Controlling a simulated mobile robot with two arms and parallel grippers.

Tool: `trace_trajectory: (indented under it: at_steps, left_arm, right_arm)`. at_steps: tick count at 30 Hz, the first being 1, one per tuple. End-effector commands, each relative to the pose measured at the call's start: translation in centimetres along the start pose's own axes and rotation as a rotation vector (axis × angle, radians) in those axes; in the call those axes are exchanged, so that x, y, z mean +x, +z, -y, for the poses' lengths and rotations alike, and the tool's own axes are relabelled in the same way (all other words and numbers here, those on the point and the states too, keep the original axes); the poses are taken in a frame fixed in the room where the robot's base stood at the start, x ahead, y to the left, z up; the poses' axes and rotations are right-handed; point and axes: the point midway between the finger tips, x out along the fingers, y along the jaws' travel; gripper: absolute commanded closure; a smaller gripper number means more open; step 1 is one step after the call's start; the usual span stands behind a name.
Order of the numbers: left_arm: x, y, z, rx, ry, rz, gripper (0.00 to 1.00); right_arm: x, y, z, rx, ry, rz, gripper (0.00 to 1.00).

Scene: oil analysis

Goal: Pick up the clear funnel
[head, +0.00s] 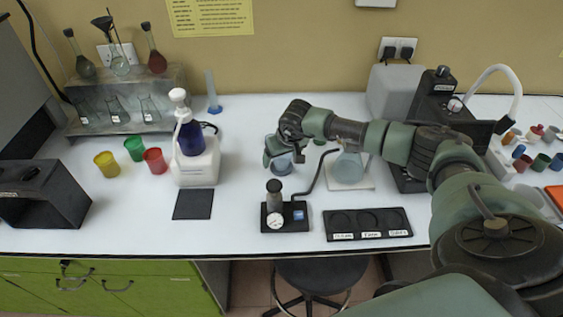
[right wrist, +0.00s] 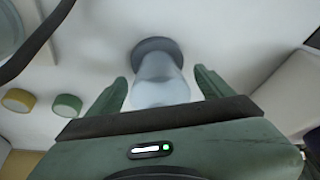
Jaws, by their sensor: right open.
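A clear, bluish piece with a dark grey round end, which looks like the clear funnel (head: 283,166), stands on the white table below my right gripper (head: 283,150). In the right wrist view the clear funnel (right wrist: 163,80) is between the two fingers of my right gripper (right wrist: 161,88). The fingers are open, with a visible gap on each side of it. In the head view the hand partly hides its upper part. My left gripper is not in view.
A flask (head: 347,170) on a white plate stands just right of the hand. A black pump with a gauge (head: 275,221) and a black three-slot tray (head: 367,224) are in front. Table between bottle and funnel is fairly clear.

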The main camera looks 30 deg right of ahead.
Motion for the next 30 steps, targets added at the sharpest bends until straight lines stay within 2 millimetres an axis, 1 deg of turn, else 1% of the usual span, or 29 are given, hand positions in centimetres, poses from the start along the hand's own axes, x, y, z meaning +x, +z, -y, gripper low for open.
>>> trace_trajectory:
  at_steps: [1,2,3,5,6,8,17,22,26,29,30]
  left_arm:
    - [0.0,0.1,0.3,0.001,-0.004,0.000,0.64]
    - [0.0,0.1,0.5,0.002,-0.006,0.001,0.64]
    - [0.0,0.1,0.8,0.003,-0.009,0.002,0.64]
    - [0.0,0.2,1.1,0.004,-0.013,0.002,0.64]
    - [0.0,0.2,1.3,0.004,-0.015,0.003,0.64]
    - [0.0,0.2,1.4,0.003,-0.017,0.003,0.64]
    - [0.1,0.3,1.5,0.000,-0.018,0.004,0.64]
    - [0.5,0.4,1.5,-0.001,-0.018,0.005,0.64]
    - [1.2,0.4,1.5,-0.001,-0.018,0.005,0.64]
    - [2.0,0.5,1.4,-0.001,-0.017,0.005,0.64]
    - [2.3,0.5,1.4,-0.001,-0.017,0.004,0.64]
  right_arm:
    - [0.0,0.0,0.0,0.000,0.000,0.000,0.21]
    - [0.0,0.0,0.0,0.001,0.000,0.000,0.30]
    - [0.0,0.0,0.0,0.001,0.000,0.000,0.41]
    - [0.0,0.0,0.0,0.001,0.000,0.000,0.57]
    - [0.0,0.0,0.0,0.001,0.000,0.000,0.69]
    - [0.0,0.0,0.0,0.001,0.000,0.000,0.84]
    - [-0.2,-0.1,-0.1,0.001,0.000,-0.001,0.84]
    - [-1.4,-0.7,0.0,0.002,-0.001,-0.003,0.84]
    - [-3.4,-1.6,-0.1,0.002,0.000,-0.006,0.84]
    - [-5.7,-2.5,-0.1,0.001,0.000,-0.008,0.84]
    - [-6.8,-3.0,0.0,0.002,-0.001,-0.008,0.84]
